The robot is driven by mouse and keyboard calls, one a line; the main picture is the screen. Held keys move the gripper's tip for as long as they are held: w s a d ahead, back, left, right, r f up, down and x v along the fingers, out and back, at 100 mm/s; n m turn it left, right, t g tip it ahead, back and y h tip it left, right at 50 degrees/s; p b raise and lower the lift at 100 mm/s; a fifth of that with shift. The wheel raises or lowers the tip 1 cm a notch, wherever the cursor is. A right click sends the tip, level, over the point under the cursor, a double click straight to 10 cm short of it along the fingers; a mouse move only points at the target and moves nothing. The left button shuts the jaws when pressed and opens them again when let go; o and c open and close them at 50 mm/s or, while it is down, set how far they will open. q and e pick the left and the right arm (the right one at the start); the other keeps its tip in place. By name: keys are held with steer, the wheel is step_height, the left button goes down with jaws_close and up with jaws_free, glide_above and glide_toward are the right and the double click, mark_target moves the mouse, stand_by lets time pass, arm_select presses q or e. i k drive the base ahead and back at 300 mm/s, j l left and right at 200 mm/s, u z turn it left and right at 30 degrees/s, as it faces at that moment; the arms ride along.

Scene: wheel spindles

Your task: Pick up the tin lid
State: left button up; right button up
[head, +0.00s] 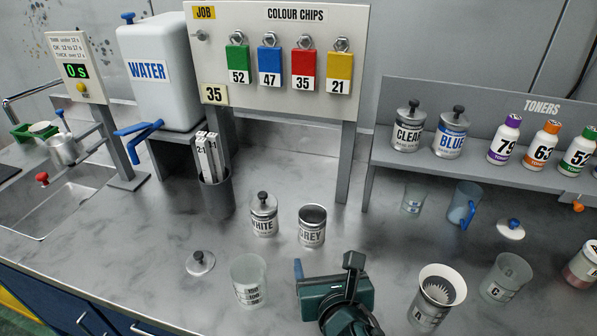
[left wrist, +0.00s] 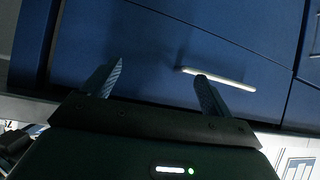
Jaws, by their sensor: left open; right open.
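A round metal tin lid (head: 200,262) with a dark knob lies flat on the counter, left of the middle. The GREY tin (head: 311,226) stands upright behind my right gripper, with its top open. The WHITE tin (head: 263,214) beside it has its lid on. My right gripper (head: 326,264) is open and empty over the front of the counter, well to the right of the loose lid. My left gripper (left wrist: 155,85) is open and empty in the left wrist view, facing blue drawer fronts; it does not show in the head view.
A clear marked beaker (head: 248,280) stands between the lid and my right gripper. A filter cup (head: 437,296) and a glass (head: 505,278) stand to the right. The sink (head: 60,205) is at left. Counter left of the lid is clear.

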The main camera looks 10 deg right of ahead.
mark_target(201, 262)
steer(key=k, duration=1.5)
